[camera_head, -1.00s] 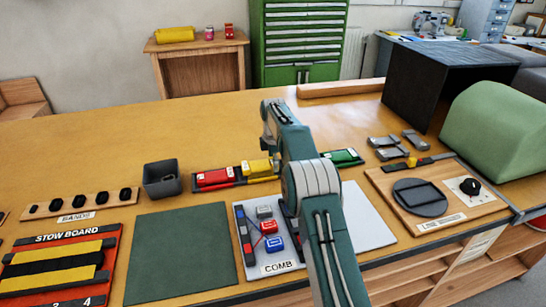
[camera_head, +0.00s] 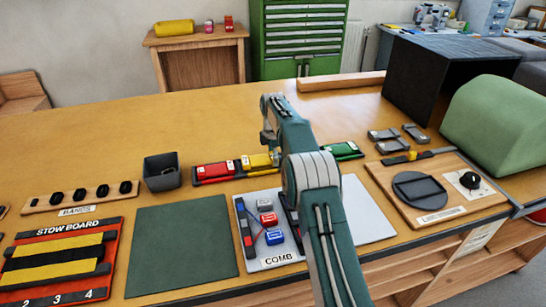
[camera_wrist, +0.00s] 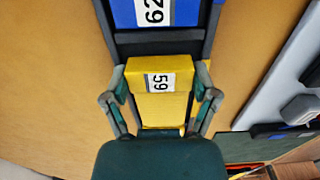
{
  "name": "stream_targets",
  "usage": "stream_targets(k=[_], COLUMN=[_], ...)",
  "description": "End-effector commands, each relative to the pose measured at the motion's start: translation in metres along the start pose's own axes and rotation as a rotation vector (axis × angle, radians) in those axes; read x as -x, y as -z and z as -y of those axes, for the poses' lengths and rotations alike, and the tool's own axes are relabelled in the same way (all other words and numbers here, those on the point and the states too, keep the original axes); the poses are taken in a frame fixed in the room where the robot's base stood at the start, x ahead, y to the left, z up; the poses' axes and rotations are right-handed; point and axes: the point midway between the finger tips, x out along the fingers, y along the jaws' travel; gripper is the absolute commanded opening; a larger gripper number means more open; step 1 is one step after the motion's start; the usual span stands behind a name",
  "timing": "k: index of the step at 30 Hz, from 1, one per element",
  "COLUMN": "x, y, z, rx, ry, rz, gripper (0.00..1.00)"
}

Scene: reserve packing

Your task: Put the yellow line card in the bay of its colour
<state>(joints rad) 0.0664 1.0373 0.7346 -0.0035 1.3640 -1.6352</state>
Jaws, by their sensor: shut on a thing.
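The yellow line card (camera_wrist: 160,100), with a white label, is between the two fingers of my gripper (camera_wrist: 160,108) in the wrist view. My gripper is shut on it. In the head view the yellow card (camera_head: 256,161) is at the long dark rack (camera_head: 228,179), right of a red card (camera_head: 213,170). A yellow strip shows just in front of it. I cannot tell whether the card is fully seated. A blue card (camera_wrist: 140,12) with a white label lies beyond it between dark rails in the wrist view. My arm hides the rack's middle in the head view.
A green card (camera_head: 345,151) shows right of my arm. The COMB board (camera_head: 278,259) with small blocks lies in front, beside a dark green mat (camera_head: 183,247). A grey bin (camera_head: 161,172) stands left of the rack.

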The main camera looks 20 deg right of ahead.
Motion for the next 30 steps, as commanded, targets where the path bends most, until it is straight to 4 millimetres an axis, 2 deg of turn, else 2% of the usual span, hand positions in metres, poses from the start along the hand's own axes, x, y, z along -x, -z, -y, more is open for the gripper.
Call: stream_targets(k=[12, 13, 14, 30], x=[-0.0074, -0.0073, -0.0072, -0.0034], y=[0.0000, 0.0000, 0.0000, 0.0000], z=[0.0000, -0.0001, -0.0002, -0.0003], rx=[0.000, 0.000, 0.000, 0.000], ry=[0.000, -0.001, -0.001, -0.001], rz=[0.000, 0.000, 0.000, 0.000], gripper=[0.54, 0.85, 0.99, 1.00])
